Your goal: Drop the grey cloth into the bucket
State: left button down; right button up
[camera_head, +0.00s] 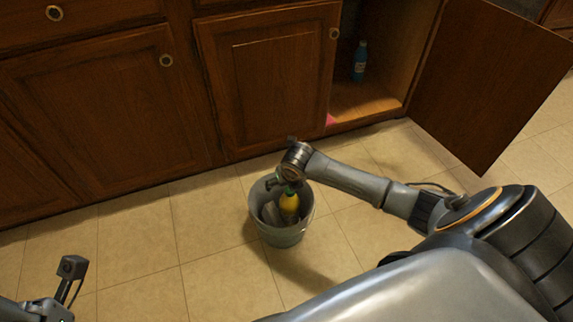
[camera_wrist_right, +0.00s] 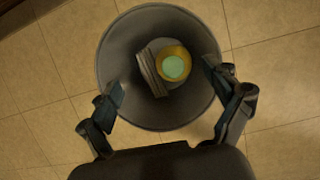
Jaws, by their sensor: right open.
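The grey bucket (camera_head: 283,237) stands on the tiled floor in front of the cabinets; in the right wrist view its rim and inner wall (camera_wrist_right: 118,62) surround the contents. A grey, layered bundle (camera_wrist_right: 150,72) that looks like the folded cloth lies inside, against a yellow bottle with a pale green cap (camera_wrist_right: 172,66). In the head view the bottle (camera_head: 289,203) stands in the bucket. My right gripper (camera_wrist_right: 168,90) is open and empty over the bucket, its fingers spread either side of its opening. My left arm shows at the lower left corner, its fingers out of frame.
Wooden cabinets (camera_head: 110,105) line the back. One door (camera_head: 490,80) stands wide open at the right, with a blue bottle (camera_head: 360,61) and a pink item (camera_head: 331,120) inside the cabinet. The tiled floor left of the bucket is clear.

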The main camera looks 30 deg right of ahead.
jog(key=shift+r, duration=0.1)
jog(key=v, duration=1.1)
jog(key=shift+s+r, duration=0.2)
jog(key=shift+r, duration=0.2)
